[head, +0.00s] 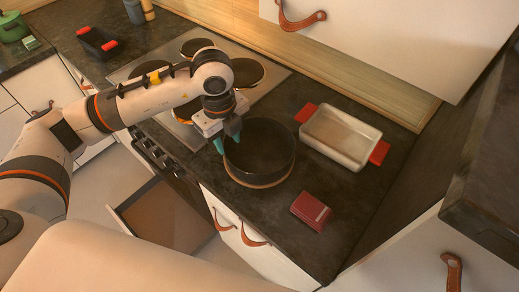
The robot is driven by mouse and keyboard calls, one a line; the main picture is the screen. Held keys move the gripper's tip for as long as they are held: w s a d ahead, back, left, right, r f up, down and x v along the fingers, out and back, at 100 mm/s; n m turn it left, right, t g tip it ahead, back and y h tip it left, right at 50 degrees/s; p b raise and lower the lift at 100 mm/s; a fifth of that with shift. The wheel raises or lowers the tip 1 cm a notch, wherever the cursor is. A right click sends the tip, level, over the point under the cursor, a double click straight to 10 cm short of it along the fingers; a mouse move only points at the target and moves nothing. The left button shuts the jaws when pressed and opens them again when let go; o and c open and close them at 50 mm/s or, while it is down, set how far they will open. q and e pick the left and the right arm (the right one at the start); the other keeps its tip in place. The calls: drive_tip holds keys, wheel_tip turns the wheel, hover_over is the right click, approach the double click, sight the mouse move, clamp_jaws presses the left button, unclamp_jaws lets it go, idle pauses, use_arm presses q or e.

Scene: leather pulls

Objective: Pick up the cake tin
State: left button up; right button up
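The cake tin appears to be the round, dark, deep tin (262,160) on the dark counter, sitting on a thin light-brown round base. It stands upright and looks empty. My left gripper (227,140) points down at the tin's left rim. Its teal fingertips show apart, one outside the wall and the other near the rim. I cannot tell whether either finger touches the tin. My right gripper is not in view.
A white rectangular dish with red handles (338,137) stands right of the tin, and a small red box (311,211) lies in front. The hob (272,72) is behind my arm. An open drawer (165,215) juts out below the counter. A wall cabinet (400,35) overhangs the back.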

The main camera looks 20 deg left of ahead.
sight(233, 163)
use_arm(q)
wheel_tip(233, 163, down, 6)
drive_tip(key=shift+p, duration=1.05)
drive_tip(key=shift+d+f+p, duration=0.1)
drive_tip(key=shift+f+p, duration=0.45)
drive_tip(key=shift+f, duration=0.05)
wheel_tip(233, 163, down, 4)
drive_tip(key=shift+w+d+r+p, duration=0.15)
drive_tip(key=shift+r+p, duration=0.05)
drive_tip(key=shift+p, duration=0.65)
drive_tip(key=shift+f, duration=0.4)
drive_tip(key=shift+c, duration=0.4)
clamp_jaws()
